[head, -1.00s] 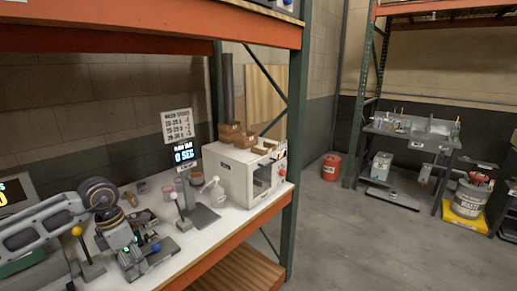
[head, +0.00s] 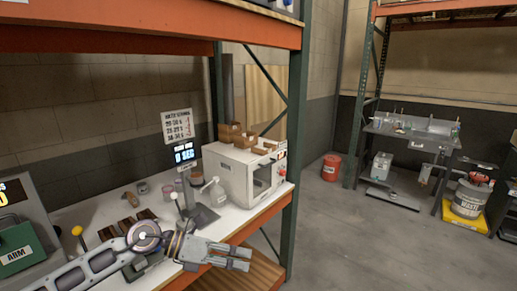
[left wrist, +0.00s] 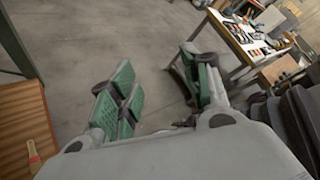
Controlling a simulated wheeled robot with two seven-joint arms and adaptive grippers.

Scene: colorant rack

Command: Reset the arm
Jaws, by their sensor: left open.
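My left arm (head: 90,272) comes in from the lower left of the head view. Its gripper (head: 247,258) points right, at the front edge of the white worktop (head: 105,211). The gripper is open and empty, and touches nothing that I can see. In the left wrist view its green-padded fingers (left wrist: 158,60) stand wide apart over the grey floor. My right gripper is not in view.
A white box machine (head: 235,180) stands at the worktop's right end, beside a green rack post (head: 292,165). Levers with a yellow knob (head: 78,231) and a white knob (head: 174,196) stand on the worktop. The floor (head: 335,235) to the right is clear.

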